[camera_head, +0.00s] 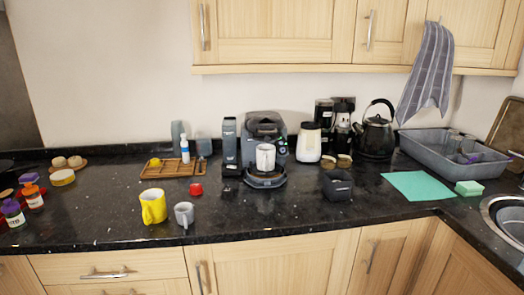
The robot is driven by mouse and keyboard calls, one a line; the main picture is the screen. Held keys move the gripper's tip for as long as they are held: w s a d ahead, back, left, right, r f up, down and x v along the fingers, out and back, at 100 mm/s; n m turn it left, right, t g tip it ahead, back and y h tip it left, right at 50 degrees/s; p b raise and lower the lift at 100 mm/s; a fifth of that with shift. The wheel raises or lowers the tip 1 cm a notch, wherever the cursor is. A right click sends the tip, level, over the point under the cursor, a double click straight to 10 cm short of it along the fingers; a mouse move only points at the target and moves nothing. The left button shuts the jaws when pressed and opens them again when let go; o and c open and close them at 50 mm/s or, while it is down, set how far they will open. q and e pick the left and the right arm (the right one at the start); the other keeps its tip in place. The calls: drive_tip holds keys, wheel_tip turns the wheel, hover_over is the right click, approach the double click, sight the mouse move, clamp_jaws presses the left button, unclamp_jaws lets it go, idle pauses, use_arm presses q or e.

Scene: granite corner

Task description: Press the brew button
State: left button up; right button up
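The coffee machine (265,128) stands on the dark granite counter, against the back wall near the middle of the camera_head view. It is dark grey and black, with a rounded base. A white cup (265,157) sits upright at its front, above the base, and covers part of the machine's face. A small greenish mark shows on the machine's right front side; I cannot tell whether it is the brew button. Neither of my grippers is in view.
A dark upright unit (230,145) stands just left of the machine, and a cream canister (309,143) stands right. A dark square container (337,185), yellow mug (153,206), grey mug (184,214) and red item (196,189) are nearer. Counter before the machine is clear.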

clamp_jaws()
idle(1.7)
